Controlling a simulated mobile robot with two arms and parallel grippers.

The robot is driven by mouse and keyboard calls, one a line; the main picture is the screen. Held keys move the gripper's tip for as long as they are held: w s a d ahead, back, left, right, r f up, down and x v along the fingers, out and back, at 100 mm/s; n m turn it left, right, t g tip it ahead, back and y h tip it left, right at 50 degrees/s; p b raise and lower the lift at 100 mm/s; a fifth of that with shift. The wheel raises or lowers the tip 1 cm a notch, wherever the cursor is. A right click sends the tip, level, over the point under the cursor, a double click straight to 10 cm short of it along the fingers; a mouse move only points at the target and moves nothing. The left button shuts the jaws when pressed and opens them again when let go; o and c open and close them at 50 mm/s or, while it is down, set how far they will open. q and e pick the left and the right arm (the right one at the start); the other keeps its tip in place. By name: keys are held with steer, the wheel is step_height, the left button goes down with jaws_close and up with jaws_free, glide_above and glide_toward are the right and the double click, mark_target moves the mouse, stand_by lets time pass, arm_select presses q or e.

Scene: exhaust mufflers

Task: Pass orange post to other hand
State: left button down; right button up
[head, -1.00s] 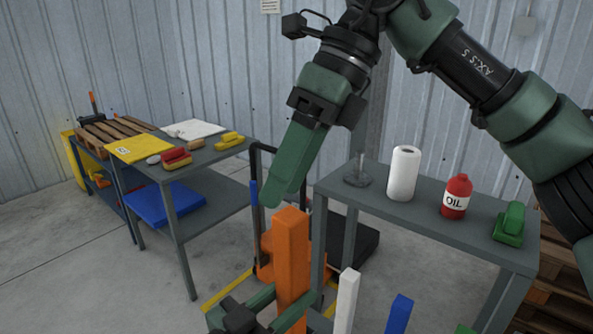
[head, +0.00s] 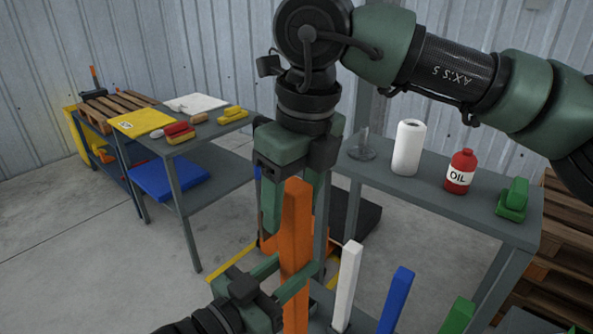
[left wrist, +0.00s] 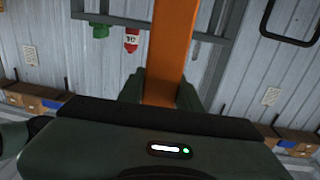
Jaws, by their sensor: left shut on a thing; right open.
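The orange post (head: 296,215) stands roughly upright in the head view. My left gripper (head: 288,278), the lower one, is shut on its lower part. The post also runs up between the left fingers in the left wrist view (left wrist: 173,50). My right gripper (head: 296,228) points down from above and is open, with one finger on each side of the post's upper part. The post's top hides part of the right gripper's inside. I cannot tell whether the right fingers touch the post. The post's lower end is cut off in the head view.
A white post (head: 346,285), a blue post (head: 397,300) and a green post (head: 458,316) stand to the right of the left gripper. A grey table behind carries a paper roll (head: 408,148), an oil bottle (head: 460,172) and a green object (head: 513,200). Another table stands at the left.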

steer(key=shift+w+a+f, duration=0.1)
steer(key=shift+a+f, duration=0.05)
steer(key=shift+f, duration=1.05)
steer(key=c, duration=1.3)
arm_select(q)
steer(key=c, duration=0.9)
jaws_free()
arm_select(e)
jaws_close()
